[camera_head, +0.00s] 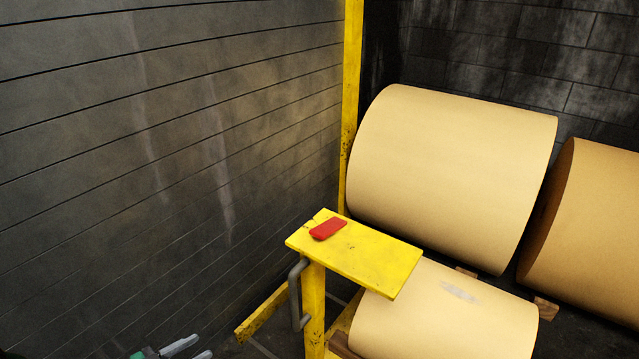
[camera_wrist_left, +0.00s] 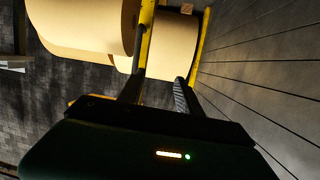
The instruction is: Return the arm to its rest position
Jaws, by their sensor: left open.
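My left gripper (camera_head: 190,350) shows at the bottom edge of the head view, left of the yellow stand. Only its grey fingertips and a bit of green show there; the rest of the arm is out of frame. In the left wrist view my left gripper (camera_wrist_left: 160,92) has its two dark fingers apart, with nothing between them. It is clear of the stand and the rolls. My right gripper is in neither view.
A yellow stand (camera_head: 375,257) with a grey handle (camera_head: 296,295) carries a red flat object (camera_head: 328,228). Large tan rolls (camera_head: 450,170) lie behind and below it. A dark panelled wall (camera_head: 150,150) fills the left. A yellow post (camera_head: 351,90) rises behind.

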